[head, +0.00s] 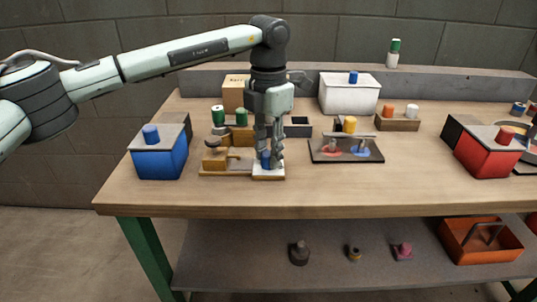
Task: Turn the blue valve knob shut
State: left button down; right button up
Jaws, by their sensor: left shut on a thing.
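The blue valve knob (265,160) stands on a small white-topped base (268,172) with a wooden edge, near the front of the table. My left gripper (268,155) comes down onto it from above, its fingers shut around the knob. The fingers hide part of the knob, so its turn angle cannot be read. My right gripper is not in view.
A wooden fixture (228,160) stands close on the left of the base. A blue box (160,155) is further left. A dark tray (346,148) lies to the right, and a red box (487,152) stands at the far right. The table's front strip is clear.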

pick_arm(q)
jog(key=n+b, duration=0.1)
jog(key=n, duration=0.5)
jog(key=shift+b, duration=0.35)
jog(key=n+b, duration=0.1)
jog(key=n, duration=0.4)
jog(key=shift+n, duration=0.5)
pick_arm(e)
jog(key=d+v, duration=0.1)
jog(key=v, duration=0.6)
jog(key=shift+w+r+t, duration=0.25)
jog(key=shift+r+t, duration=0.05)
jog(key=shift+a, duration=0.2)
pick_arm(q)
jog(key=c, duration=1.2)
grip_release()
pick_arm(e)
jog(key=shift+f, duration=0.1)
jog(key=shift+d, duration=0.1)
